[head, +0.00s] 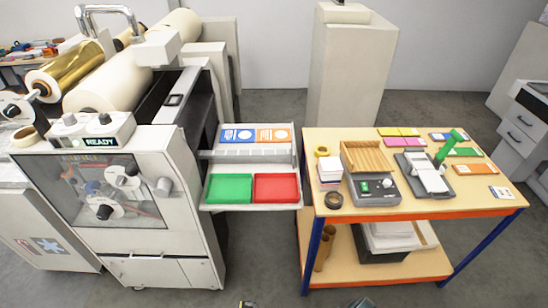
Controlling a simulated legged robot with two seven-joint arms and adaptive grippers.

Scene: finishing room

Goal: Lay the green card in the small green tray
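The green card (467,152) lies flat on the wooden-topped table at the right, just behind and right of a grey device with a green lever (450,146). The small green tray (229,188) sits on the machine's side shelf, left of a red tray (276,188), and looks empty. Only small tips of what look like my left gripper (245,304) and my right gripper (362,303) show at the bottom edge. Both are far from the card and the tray. Their fingers are mostly out of frame.
A yellow and a pink card, a blue one, an orange card (475,169) and a printed white card (500,193) lie around the table. A wooden rack (370,158), white stack (329,169) and tape rolls stand at its left. Floor separates table and machine (120,210) in front.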

